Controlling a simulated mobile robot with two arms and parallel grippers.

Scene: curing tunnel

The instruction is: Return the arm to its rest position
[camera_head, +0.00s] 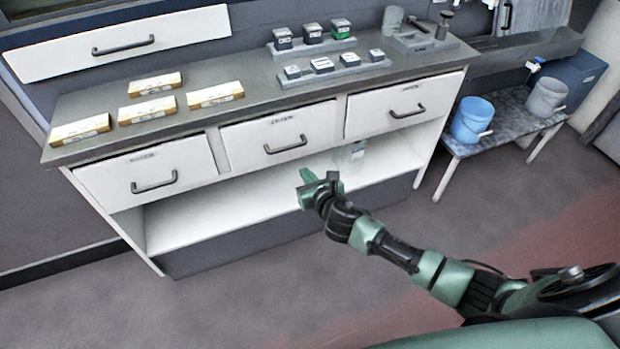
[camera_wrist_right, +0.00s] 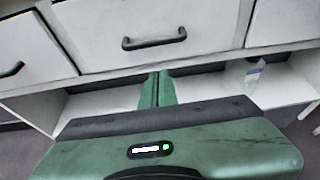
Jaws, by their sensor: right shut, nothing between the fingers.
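My right arm comes in from the lower right in the head view. Its green gripper (camera_head: 320,181) is in front of the open lower shelf of the white cabinet, below the middle drawer (camera_head: 279,137). In the right wrist view the two green fingers (camera_wrist_right: 157,90) are together with nothing between them. They point toward the open shelf, under the drawer with the dark handle (camera_wrist_right: 154,39). I see no contact with the cabinet, but the exact gap cannot be told. My left gripper is not in view.
Three drawers sit under the grey worktop (camera_head: 262,98), all looking shut. Several yellow-and-white boxes and grey trays stand on top. A small clear item (camera_head: 358,152) is on the lower shelf. A blue bucket (camera_head: 470,120) stands on a low bench at right. The floor before the cabinet is clear.

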